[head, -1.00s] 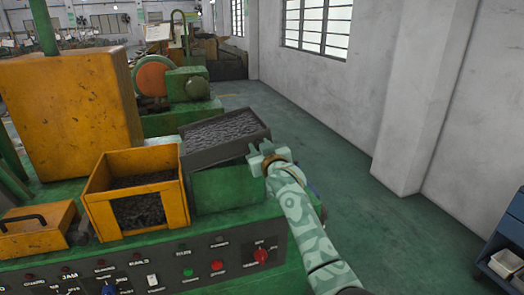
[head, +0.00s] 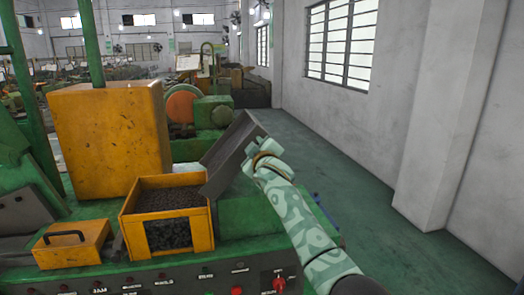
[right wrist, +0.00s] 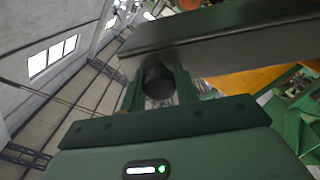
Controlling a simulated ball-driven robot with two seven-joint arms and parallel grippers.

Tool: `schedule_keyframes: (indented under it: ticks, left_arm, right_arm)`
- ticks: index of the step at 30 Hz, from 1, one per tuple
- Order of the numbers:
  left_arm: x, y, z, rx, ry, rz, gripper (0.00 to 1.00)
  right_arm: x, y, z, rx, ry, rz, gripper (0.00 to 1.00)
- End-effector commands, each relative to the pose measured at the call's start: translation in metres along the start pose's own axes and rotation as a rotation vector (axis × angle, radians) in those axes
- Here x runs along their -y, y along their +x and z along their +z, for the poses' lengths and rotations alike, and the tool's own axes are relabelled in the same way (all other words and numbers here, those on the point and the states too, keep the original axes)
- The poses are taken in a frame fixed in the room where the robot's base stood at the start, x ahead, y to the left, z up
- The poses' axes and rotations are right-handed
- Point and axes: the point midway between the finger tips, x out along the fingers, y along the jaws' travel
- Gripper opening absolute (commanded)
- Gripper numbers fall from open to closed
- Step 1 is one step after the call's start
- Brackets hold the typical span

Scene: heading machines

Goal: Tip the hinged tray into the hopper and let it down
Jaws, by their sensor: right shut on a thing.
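The hinged tray (head: 228,154) is a dark grey metal tray, tilted steeply with its right side raised and its left edge low over the yellow hopper's right rim. The yellow hopper (head: 195,230) stands left of it and holds many small dark pieces. My right gripper (head: 257,149) is at the raised right side of the tray. In the right wrist view, the gripper (right wrist: 160,92) is shut around a dark round part beside the tray wall (right wrist: 225,45). My left gripper is not in view.
A yellow lidded box with a black handle (head: 70,243) sits left of the hopper. A large yellow cabinet (head: 108,130) stands behind it. The control panel (head: 190,282) runs along the front. The green floor (head: 350,170) at the right is clear up to the wall.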

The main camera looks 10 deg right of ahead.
Motion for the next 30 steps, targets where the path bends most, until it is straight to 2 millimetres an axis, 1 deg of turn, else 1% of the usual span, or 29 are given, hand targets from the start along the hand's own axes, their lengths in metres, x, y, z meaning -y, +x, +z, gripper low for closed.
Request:
schedule_keyframes:
  ticks: [2, 13, 14, 15, 16, 25, 28, 30]
  left_arm:
    - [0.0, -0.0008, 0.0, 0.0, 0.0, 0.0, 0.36]
    - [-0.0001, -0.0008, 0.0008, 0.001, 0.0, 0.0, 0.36]
    - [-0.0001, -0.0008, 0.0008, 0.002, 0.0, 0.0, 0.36]
    - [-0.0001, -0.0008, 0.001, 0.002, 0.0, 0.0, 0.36]
    - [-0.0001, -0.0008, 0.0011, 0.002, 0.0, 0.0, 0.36]
    - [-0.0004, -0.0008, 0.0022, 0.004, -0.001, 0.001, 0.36]
    - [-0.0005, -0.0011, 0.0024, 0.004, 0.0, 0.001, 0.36]
    - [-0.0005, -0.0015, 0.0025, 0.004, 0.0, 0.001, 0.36]
  right_arm:
    - [-0.0014, -0.0001, -0.0046, -0.005, -0.006, 0.003, 0.0]
    - [-0.0006, -0.0001, -0.0052, -0.005, -0.011, 0.002, 0.0]
    - [-0.0006, -0.0001, -0.0052, -0.005, -0.011, 0.002, 0.33]
    - [-0.0005, -0.0002, -0.0051, -0.005, -0.011, 0.002, 0.44]
    - [-0.0004, -0.0002, -0.005, -0.004, -0.011, 0.002, 0.52]
    - [0.0003, -0.0006, -0.0035, -0.002, -0.011, 0.0, 0.52]
    - [0.0006, -0.0042, -0.0029, 0.0, -0.011, 0.001, 0.52]
    - [0.0005, -0.01, -0.003, -0.001, -0.011, 0.002, 0.52]
